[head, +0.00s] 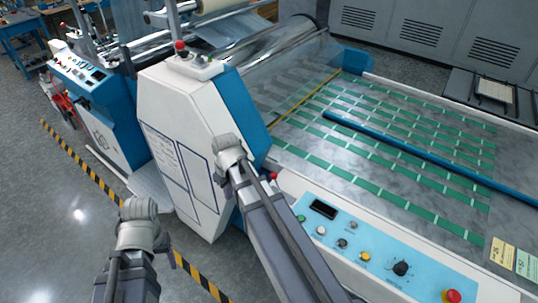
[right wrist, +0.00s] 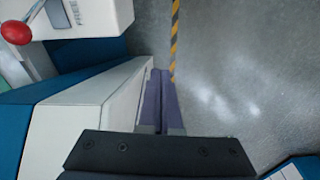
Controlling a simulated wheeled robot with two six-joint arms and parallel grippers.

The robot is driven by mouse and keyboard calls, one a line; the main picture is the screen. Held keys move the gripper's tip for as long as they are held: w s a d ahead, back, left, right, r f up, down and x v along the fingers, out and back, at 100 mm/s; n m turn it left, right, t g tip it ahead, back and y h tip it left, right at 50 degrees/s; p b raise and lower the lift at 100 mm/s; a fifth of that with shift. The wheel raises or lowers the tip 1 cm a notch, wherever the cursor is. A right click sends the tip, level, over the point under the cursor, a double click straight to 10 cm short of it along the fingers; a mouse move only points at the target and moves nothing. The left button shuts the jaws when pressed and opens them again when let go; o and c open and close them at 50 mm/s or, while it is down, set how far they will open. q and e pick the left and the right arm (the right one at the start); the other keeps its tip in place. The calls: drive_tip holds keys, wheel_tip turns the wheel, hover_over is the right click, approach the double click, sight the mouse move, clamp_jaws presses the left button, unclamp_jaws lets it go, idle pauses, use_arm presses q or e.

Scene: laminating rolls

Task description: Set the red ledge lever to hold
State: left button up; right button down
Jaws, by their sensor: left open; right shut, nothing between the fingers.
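The lever's red ball knob (right wrist: 16,32) is at the upper left of the right wrist view, beside a white plate with the word FREE. A small red ball (head: 275,174) also shows in the head view, on the ledge just right of my right arm; its base is hidden. My right gripper (right wrist: 160,88) is shut and empty, beside the white housing and apart from the knob. In the head view the right gripper (head: 230,152) is in front of the white tower. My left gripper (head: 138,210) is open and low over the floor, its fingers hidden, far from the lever.
The white tower (head: 185,145) carries another red knob (head: 180,46) on top. A blue control panel (head: 350,235) with buttons and a red stop button (head: 452,296) lies right of my right arm. The floor at left is clear, crossed by a striped line (head: 85,165).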

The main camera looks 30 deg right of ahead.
use_arm(q)
wheel_tip(320, 180, up, 8)
drive_tip(key=p, duration=0.5)
drive_tip(key=shift+f, duration=0.25)
use_arm(e)
drive_tip(key=w+d+r+t, duration=0.1)
drive_tip(key=d+r, duration=0.3)
drive_tip(key=d, duration=0.4)
drive_tip(key=w+d+r, duration=0.4)
drive_tip(key=d, duration=0.5)
drive_tip(key=shift+m+t, duration=0.3)
drive_tip(key=shift+t, duration=0.1)
drive_tip(key=b, duration=0.9)
hover_over(277, 184)
drive_tip(key=w+a, duration=0.1)
drive_tip(key=w, duration=0.3)
wheel_tip(277, 184, down, 9)
use_arm(q)
wheel_tip(277, 184, down, 9)
drive_tip(key=shift+f, duration=0.15)
use_arm(e)
drive_tip(key=shift+f, duration=0.1)
drive_tip(key=shift+w, duration=0.1)
drive_tip(key=shift+s, duration=0.2)
